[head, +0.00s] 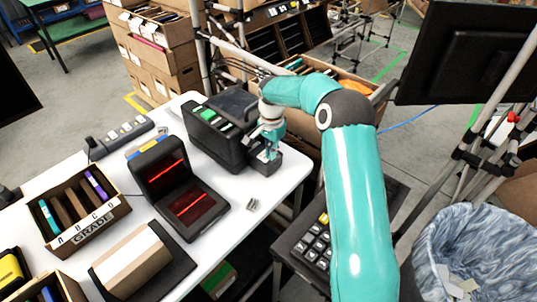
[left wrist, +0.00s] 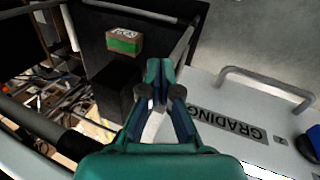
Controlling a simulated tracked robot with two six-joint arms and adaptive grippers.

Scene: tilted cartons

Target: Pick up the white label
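My right gripper (head: 268,150) points down at the small black device (head: 265,163) at the right edge of the white table. A small pale patch shows at its fingertips, but I cannot tell whether it is the white label or whether the fingers hold it. No other white label is clear on the table. My left gripper (left wrist: 159,72) shows in the left wrist view with its fingertips together and nothing visible between them. It is out of the head view.
A black machine with green cards (head: 212,120) stands beside the right gripper. A lined bin (head: 470,235) with pale scraps stands at right. The GRADING panel (left wrist: 228,120) has a metal handle.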

